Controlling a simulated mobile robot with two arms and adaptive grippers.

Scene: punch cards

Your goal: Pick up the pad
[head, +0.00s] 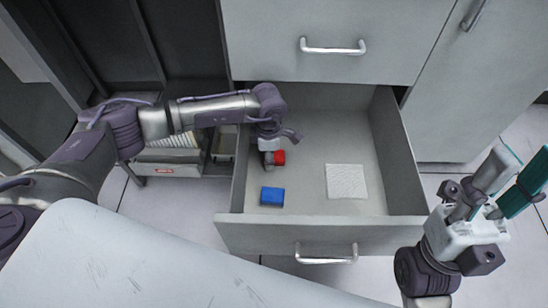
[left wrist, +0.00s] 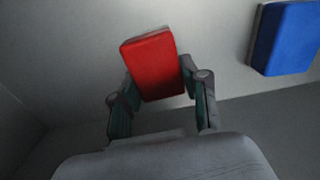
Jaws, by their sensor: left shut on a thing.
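A red block-like pad (head: 279,158) is at the left side of the open drawer. In the left wrist view the red pad (left wrist: 152,65) sits tilted between the two fingers of my left gripper (left wrist: 160,92), which is shut on it. In the head view my left gripper (head: 270,156) reaches down into the drawer and partly hides the red pad. A blue pad (head: 272,196) lies on the drawer floor nearer the front; it also shows in the left wrist view (left wrist: 288,38). My right gripper (head: 519,172) is open and empty, outside the drawer at the right.
The open drawer (head: 318,235) has raised walls and a front handle (head: 326,259). A white textured square (head: 346,181) lies flat on its floor at the right. A closed drawer (head: 345,25) is above. A shelf with a row of cards (head: 168,142) stands left.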

